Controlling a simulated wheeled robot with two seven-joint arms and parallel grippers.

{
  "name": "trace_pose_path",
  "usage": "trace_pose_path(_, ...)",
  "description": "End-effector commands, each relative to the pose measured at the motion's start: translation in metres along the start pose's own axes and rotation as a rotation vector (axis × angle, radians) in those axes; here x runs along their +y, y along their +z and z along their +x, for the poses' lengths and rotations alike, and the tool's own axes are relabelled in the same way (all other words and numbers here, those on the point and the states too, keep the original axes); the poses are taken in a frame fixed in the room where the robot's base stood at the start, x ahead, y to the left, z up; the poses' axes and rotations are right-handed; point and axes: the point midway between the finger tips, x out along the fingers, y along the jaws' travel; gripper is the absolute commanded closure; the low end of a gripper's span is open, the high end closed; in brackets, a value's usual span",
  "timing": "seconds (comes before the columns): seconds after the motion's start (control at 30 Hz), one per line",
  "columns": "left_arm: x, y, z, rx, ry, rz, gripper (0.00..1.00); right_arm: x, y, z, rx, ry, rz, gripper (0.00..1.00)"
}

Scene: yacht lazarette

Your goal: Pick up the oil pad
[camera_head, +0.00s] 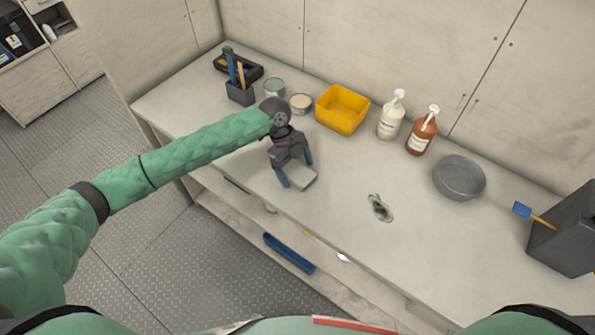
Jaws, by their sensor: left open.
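A pale grey, flat pad, which looks like the oil pad (302,182), lies on the bench near its front edge. My left gripper (296,171) is over it, pointing down, with its two blue fingers apart on either side of the pad's far part. The gripper hides part of the pad. I cannot tell whether the fingertips touch the pad or the bench. My right gripper does not show.
Behind my left gripper stand a tool holder (240,93), cans (300,103) and a yellow bin (341,112). To the right are two pump bottles (391,116), a grey bowl (459,180), a metal fitting (380,208) and a dark box (566,235). The bench front is mostly clear.

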Motion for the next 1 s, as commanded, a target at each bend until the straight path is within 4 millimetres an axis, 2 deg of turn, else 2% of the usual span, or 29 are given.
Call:
trace_pose_path(0.63, 0.0001, 0.0016, 0.0035, 0.000, 0.000, 0.000, 0.11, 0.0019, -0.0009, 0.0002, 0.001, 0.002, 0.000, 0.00)
trace_pose_path(0.67, 0.0001, 0.0016, 0.0034, 0.000, 0.000, 0.000, 0.15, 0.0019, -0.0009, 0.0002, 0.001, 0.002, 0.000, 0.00)
trace_pose_path(0.8, 0.0001, 0.0015, 0.0034, 0.000, 0.000, 0.000, 0.42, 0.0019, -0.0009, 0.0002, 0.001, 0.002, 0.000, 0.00)
trace_pose_path(0.9, 0.0001, 0.0016, 0.0033, 0.000, 0.000, 0.000, 0.58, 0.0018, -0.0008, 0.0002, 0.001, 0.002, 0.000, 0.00)
trace_pose_path(1.0, 0.0001, 0.0016, 0.0033, 0.000, 0.000, 0.000, 0.59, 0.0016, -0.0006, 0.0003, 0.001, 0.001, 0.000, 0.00)
